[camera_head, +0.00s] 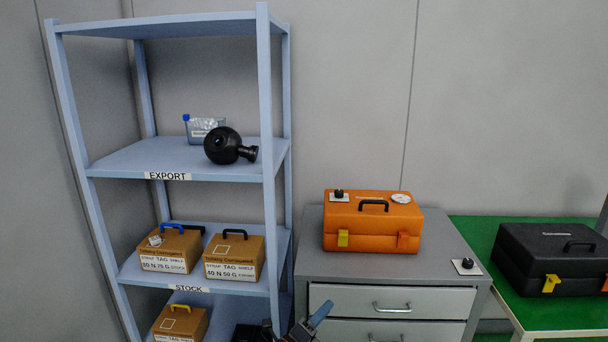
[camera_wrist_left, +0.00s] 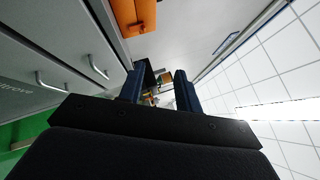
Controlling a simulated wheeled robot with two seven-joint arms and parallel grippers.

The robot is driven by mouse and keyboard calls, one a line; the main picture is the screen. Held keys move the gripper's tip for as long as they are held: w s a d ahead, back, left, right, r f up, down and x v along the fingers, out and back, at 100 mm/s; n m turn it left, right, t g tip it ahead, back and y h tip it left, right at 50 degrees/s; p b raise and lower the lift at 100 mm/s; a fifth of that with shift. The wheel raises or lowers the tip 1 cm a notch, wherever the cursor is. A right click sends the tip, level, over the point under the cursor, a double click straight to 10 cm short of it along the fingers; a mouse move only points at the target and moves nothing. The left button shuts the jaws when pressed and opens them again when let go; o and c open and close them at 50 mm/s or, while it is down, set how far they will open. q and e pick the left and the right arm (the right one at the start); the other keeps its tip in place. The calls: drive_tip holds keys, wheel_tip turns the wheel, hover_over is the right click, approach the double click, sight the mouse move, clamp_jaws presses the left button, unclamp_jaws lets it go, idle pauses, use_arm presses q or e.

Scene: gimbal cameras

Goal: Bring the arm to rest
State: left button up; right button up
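My left gripper (camera_head: 318,314) shows at the bottom edge of the head view, in front of the grey drawer cabinet (camera_head: 345,275); only a blue finger and a bit of dark wrist are in the picture. In the left wrist view the two dark blue fingers of the left gripper (camera_wrist_left: 159,85) stand apart with nothing held between them. The rest of the left arm is out of the picture. My right gripper is in neither view.
A blue shelf rack (camera_head: 266,110) holds a black gimbal camera (camera_head: 223,146) and tan boxes (camera_head: 234,256). An orange case (camera_head: 372,224) and a small knob plate (camera_head: 467,267) sit on the cabinet. A black case (camera_head: 550,258) lies on the green table (camera_head: 475,232).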

use_arm(q)
drive_tip(key=s+a+f+n+g+y, duration=0.2)
drive_tip(key=s+a+f+n+y, duration=1.2)
drive_tip(key=n, duration=0.8)
drive_tip(key=s+a+f+n+g, duration=0.1)
drive_tip(key=s+f+n+g, duration=0.1)
drive_tip(key=s, duration=0.6)
drive_tip(key=s+a+f+n+g, duration=0.2)
drive_tip(key=s+g, duration=0.3)
drive_tip(key=s, duration=0.4)
drive_tip(key=s+a+f+n+g, duration=0.1)
drive_tip(key=s+f+n+g, duration=0.1)
drive_tip(key=s, duration=0.7)
drive_tip(key=shift+a+f+n+g+h+p, duration=0.35)
drive_tip(key=shift+n+g, duration=0.25)
drive_tip(key=shift+g, duration=0.3)
